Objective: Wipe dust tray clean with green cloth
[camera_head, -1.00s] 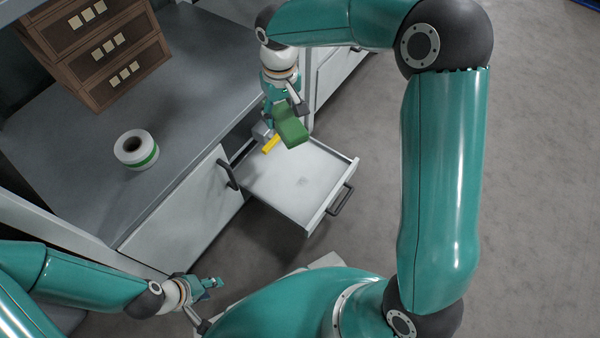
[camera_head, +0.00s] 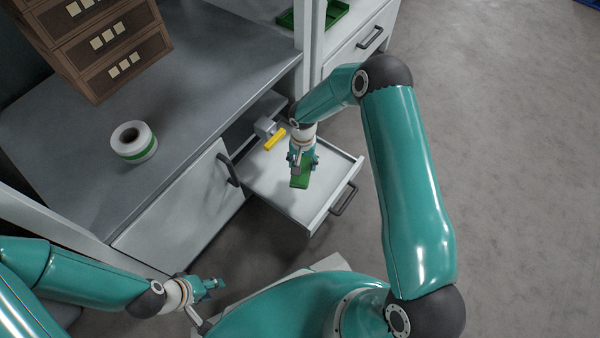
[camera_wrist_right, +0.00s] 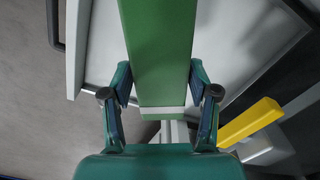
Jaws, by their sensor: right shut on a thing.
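The dust tray appears as a pale, pulled-out drawer (camera_head: 262,185) with a dark handle. Its floor also shows in the right wrist view (camera_wrist_right: 240,40). My right gripper (camera_head: 303,160) is over the middle of the tray, shut on the green cloth (camera_head: 299,182), a flat folded pad. The cloth (camera_wrist_right: 158,45) extends beyond the fingers in the wrist view. I cannot tell whether it touches the tray floor. The floor beneath it is hidden. My left gripper (camera_head: 209,286) is empty at the lower left, away from the tray; its jaw opening is too small to judge.
A yellow bar on a grey block (camera_head: 274,139) sits at the tray's back left corner, close to my right gripper. A white roll with a green band (camera_head: 134,142) and brown drawers (camera_head: 105,50) stand on the grey counter (camera_head: 190,95). A green bin (camera_head: 325,12) is at the back.

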